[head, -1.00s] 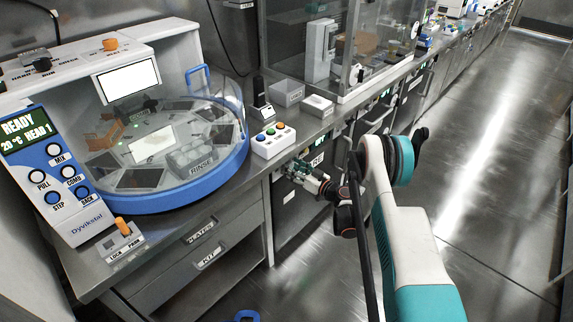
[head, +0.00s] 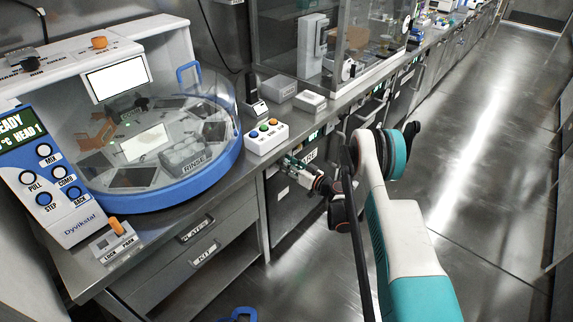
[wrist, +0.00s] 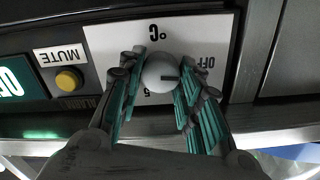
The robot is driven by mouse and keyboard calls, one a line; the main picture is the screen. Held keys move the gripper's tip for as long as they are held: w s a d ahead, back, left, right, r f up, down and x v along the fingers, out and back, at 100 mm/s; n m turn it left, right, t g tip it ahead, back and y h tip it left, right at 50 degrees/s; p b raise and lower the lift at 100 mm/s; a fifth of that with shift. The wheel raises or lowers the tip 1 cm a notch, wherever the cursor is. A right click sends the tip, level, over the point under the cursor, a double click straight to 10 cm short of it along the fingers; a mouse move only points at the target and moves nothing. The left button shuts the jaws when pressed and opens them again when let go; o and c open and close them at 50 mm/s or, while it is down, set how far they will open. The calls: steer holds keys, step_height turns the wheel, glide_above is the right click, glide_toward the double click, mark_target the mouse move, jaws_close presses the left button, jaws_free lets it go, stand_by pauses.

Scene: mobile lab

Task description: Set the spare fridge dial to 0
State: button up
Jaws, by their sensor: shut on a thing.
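A round pale grey dial (wrist: 160,72) sits on a white panel (wrist: 110,45) in the wrist view, which shows the panel upside down. A short dark mark on the dial points right in the picture. The panel reads "°C" above the dial and "OFF" to its right; a partly covered "5" shows below it. My gripper (wrist: 160,85) has its green-padded fingers on both sides of the dial, shut on it. The fingers hide some of the scale, and I see no 0. In the head view my gripper (head: 290,163) is at the under-bench fridge front, with the dial hidden.
A yellow button (wrist: 68,79) under a "MUTE" label and a lit green display (wrist: 12,85) are beside the panel. In the head view a white box with coloured buttons (head: 266,137) stands on the bench above my gripper. The floor (head: 480,180) to the right is clear.

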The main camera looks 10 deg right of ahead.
steer(key=shift+d+f+m, duration=0.1)
steer(key=shift+d+m, duration=0.05)
steer(key=shift+m, duration=6.85)
steer(key=shift+w, duration=0.1)
steer(key=o, duration=1.1)
steer(key=shift+c, duration=0.2)
